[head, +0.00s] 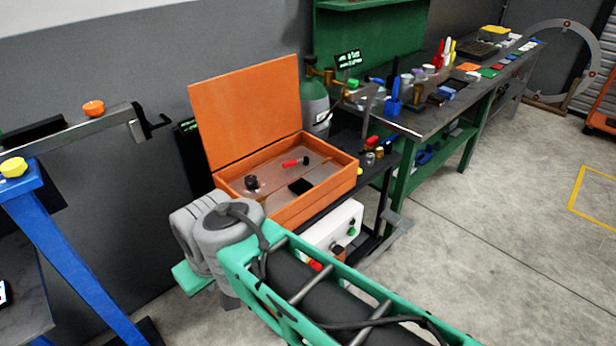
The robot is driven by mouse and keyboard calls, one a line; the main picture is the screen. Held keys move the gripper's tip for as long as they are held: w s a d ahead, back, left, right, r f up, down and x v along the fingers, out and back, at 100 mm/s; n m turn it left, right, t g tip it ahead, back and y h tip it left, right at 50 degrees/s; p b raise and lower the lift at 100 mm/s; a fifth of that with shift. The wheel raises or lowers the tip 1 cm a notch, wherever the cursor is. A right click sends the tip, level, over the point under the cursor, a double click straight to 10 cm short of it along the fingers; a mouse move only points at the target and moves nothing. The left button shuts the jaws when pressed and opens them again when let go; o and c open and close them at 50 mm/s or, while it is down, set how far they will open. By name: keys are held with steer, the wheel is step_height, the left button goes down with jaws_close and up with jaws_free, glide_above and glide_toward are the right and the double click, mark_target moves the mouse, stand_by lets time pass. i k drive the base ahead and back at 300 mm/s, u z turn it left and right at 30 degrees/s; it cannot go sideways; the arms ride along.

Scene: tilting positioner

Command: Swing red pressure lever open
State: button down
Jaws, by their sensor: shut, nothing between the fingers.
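A small red lever (293,163) with a dark end lies over the grey panel inside an open orange box (318,199). The box's orange lid (245,110) stands raised at the back. My gripper does not show, and nothing of mine is seen touching the lever.
A white unit (335,229) with knobs sits below the box on a dark cart. A green gas cylinder (314,104) stands behind. A green workbench (455,88) with several tools runs back right. A blue stand (62,248) is at left.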

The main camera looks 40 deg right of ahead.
mark_target(305, 160)
steer(key=u, duration=0.05)
steer(key=i, duration=1.05)
steer(key=z, duration=0.75)
